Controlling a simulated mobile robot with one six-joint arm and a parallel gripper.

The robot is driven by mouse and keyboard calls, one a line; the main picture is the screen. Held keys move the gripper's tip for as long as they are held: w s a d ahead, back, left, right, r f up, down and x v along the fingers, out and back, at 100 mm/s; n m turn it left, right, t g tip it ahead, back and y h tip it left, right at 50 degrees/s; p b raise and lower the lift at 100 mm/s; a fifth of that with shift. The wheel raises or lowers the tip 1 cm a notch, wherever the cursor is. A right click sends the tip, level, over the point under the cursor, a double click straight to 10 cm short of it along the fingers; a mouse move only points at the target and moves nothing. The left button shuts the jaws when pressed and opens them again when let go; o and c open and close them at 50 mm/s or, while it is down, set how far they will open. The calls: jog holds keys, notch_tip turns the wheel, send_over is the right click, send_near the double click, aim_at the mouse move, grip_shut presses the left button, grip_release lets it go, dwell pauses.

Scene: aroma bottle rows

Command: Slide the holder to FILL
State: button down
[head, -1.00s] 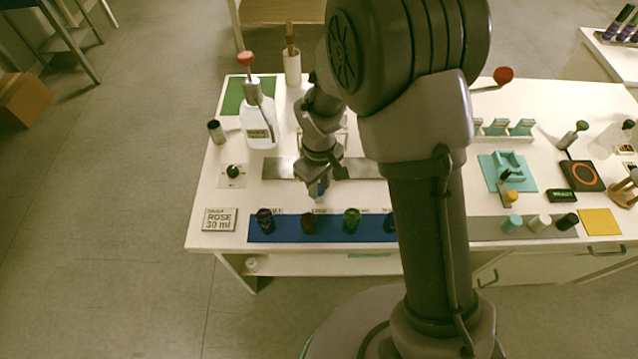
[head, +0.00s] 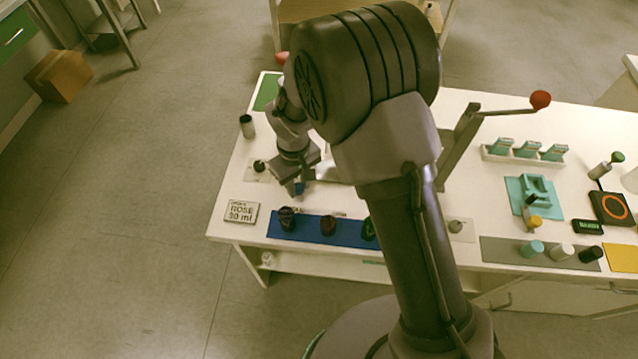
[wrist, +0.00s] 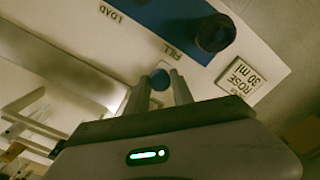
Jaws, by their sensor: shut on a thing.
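My gripper (head: 298,190) is low over the left part of the table, behind the left end of the blue strip. In the wrist view its two fingers (wrist: 161,88) are shut on a round blue knob (wrist: 160,78). The knob also shows below the fingers in the head view (head: 300,187). The FILL label (wrist: 172,50) is close to the knob, on the table next to the blue strip. The LOAD label (wrist: 110,12) is farther off, along the metal rail (wrist: 70,65).
Dark bottles stand on the blue strip (head: 257,227) in front of my gripper, the leftmost (head: 287,219) nearest. A ROSE 30 ml card (head: 242,212) lies to the left. A black knob (head: 259,166) and a dark-capped cylinder (head: 247,127) are farther left and back. My arm hides the table's middle.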

jog(key=shift+a, duration=0.15)
jog(key=c, duration=1.1)
grip_release()
jog(key=shift+a, duration=0.15)
notch_tip(320, 180, up, 18)
jog(key=p, duration=0.6)
jog(key=shift+f+p, duration=0.25)
jog(key=shift+p, duration=0.05)
